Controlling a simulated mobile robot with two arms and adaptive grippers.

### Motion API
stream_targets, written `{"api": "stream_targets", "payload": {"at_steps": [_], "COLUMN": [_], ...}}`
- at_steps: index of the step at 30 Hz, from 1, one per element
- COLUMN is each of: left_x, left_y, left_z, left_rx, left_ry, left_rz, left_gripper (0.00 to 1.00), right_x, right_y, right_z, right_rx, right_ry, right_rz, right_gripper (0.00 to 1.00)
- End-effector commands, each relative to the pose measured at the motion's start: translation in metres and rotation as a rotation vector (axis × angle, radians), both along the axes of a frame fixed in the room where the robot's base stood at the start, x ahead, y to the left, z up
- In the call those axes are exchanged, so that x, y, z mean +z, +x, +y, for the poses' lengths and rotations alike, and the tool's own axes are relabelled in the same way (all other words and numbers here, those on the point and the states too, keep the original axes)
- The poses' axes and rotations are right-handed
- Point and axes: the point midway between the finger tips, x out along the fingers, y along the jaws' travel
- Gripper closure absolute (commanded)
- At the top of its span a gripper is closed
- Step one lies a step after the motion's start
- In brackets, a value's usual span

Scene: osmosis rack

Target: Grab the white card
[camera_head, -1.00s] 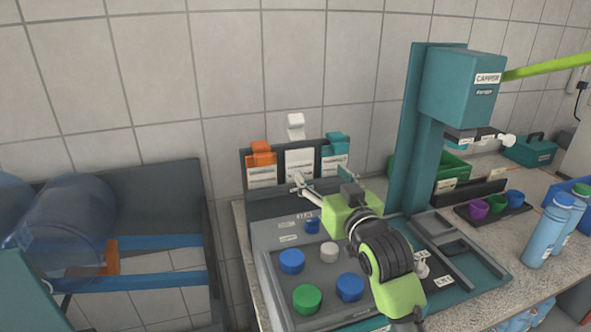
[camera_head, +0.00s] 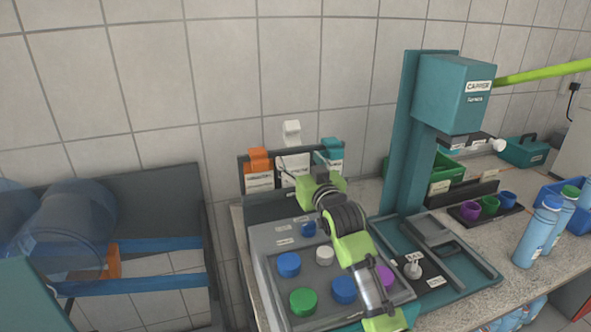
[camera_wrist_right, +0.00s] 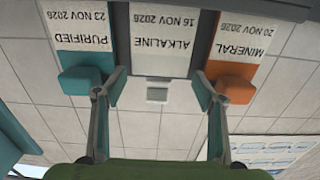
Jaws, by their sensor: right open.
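The white card (camera_head: 296,168), marked ALKALINE, stands in the middle of a dark holder (camera_head: 242,172) against the wall, with a white tab (camera_head: 292,131) above it. In the right wrist view the card (camera_wrist_right: 163,42) appears upside down, with its pale tab (camera_wrist_right: 157,95) below. My right gripper (camera_head: 301,164) is close in front of the card and partly covers it. In the wrist view its open fingers (camera_wrist_right: 160,92) stand on either side of the tab, with nothing between them gripped. My left gripper is not in view.
An orange-tabbed MINERAL card (camera_head: 258,160) and a teal-tabbed PURIFIED card (camera_head: 332,150) flank the white card closely. A grey tray with several coloured caps (camera_head: 289,264) lies below. The teal capper column (camera_head: 407,145) stands to the right. The wall is close behind.

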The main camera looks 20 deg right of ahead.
Motion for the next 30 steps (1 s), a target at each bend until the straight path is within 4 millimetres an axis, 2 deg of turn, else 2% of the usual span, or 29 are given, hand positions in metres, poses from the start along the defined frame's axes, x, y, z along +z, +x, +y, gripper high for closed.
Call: {"api": "stream_targets", "payload": {"at_steps": [4,12,15,25,30], "left_x": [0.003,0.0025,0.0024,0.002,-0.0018], "left_y": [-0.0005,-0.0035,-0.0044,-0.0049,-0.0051], "left_z": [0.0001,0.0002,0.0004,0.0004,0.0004], "left_rx": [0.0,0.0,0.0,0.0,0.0], "left_ry": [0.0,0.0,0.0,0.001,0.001], "left_rz": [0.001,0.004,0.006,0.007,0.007], "left_gripper": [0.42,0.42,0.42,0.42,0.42], "right_x": [0.0005,0.0001,0.0,0.0003,0.0072], "right_y": [0.0105,0.0118,0.0117,0.0116,0.0119], "right_z": [0.0006,0.0006,0.0005,0.0004,0.0003], "right_rx": [0.0,0.0,0.0,0.0,0.0], "right_ry": [0.0,0.0,0.0,0.0,0.0], "right_rz": [0.0,-0.001,0.0,-0.001,-0.002], "right_gripper": [0.36,0.36,0.6,0.6,0.6]}}
